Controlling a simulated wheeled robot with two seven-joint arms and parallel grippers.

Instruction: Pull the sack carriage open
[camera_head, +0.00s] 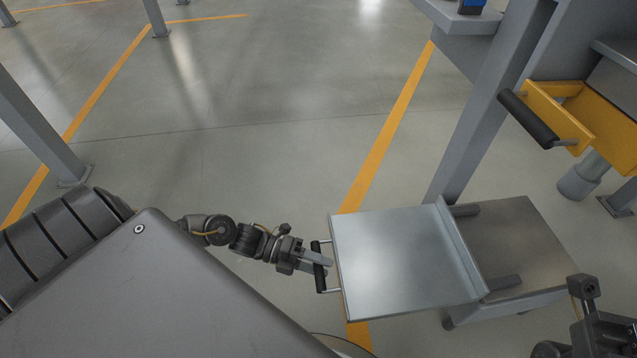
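The sack carriage (400,265) is a flat grey metal tray with a raised lip along its right side. It sits out to the left of a low metal stand (520,245), with rails showing between them. A dark bar handle (320,281) is on the tray's left edge. My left gripper (319,261) is at the middle of this handle, its fingers across the bar and apparently closed on it; the far finger is partly hidden. Part of my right arm shows at the bottom right corner, near the stand; its fingertips cannot be made out.
A grey post (490,110) rises behind the carriage. A yellow drawer-like part (585,115) with a black handle (528,118) juts out at the upper right. The floor left of the carriage is clear, marked with orange lines (390,125). Another post (40,130) stands at far left.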

